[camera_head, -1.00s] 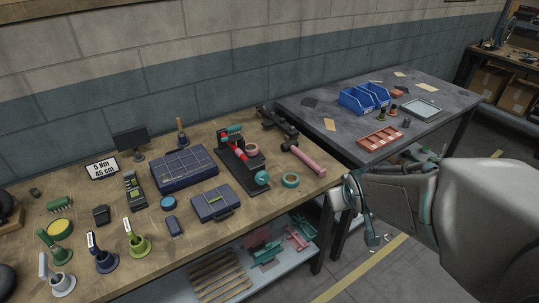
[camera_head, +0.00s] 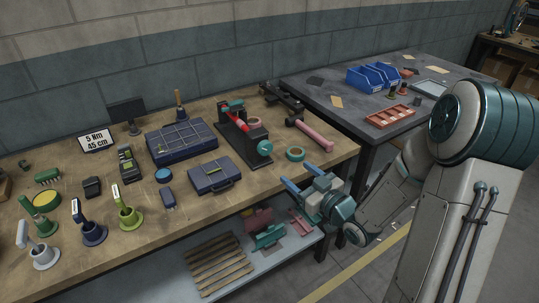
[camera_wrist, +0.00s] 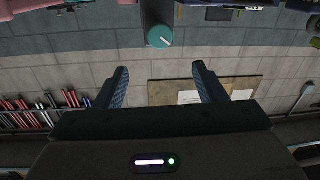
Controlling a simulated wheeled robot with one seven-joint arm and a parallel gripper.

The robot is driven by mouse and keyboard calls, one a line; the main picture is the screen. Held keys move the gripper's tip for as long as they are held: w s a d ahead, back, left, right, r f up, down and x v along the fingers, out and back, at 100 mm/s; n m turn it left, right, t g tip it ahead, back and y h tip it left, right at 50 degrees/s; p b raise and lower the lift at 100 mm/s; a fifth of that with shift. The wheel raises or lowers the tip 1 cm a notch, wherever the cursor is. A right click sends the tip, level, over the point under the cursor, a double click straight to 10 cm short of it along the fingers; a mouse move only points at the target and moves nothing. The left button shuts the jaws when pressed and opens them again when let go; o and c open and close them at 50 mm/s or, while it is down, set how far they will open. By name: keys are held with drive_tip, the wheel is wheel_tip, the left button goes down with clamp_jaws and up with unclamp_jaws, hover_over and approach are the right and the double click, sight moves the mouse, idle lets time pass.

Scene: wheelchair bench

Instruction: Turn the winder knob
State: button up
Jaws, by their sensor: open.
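The winder is a dark device on the wooden bench, with a teal round knob (camera_head: 265,148) on its front end facing the bench's front edge. In the wrist view the knob (camera_wrist: 160,36) shows a white mark and lies beyond the fingertips, near the top middle. My gripper (camera_head: 287,172) is at the front edge of the bench, to the lower right of the knob and apart from it. Its two blue fingers are spread with nothing between them; they also show in the wrist view (camera_wrist: 160,70).
A navy case (camera_head: 214,175) lies left of the knob, and a teal tape roll (camera_head: 295,154) lies right of it. A pink-handled hammer (camera_head: 312,133) lies farther right. A lower shelf (camera_head: 278,254) holds coloured parts. A grey table (camera_head: 350,112) stands at the right.

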sight(267, 149)
drive_tip(key=p+x, duration=0.1)
drive_tip(key=x, duration=1.2)
drive_tip(key=shift+w+a, duration=0.15)
drive_tip(key=shift+w, duration=0.05)
drive_tip(key=c, duration=1)
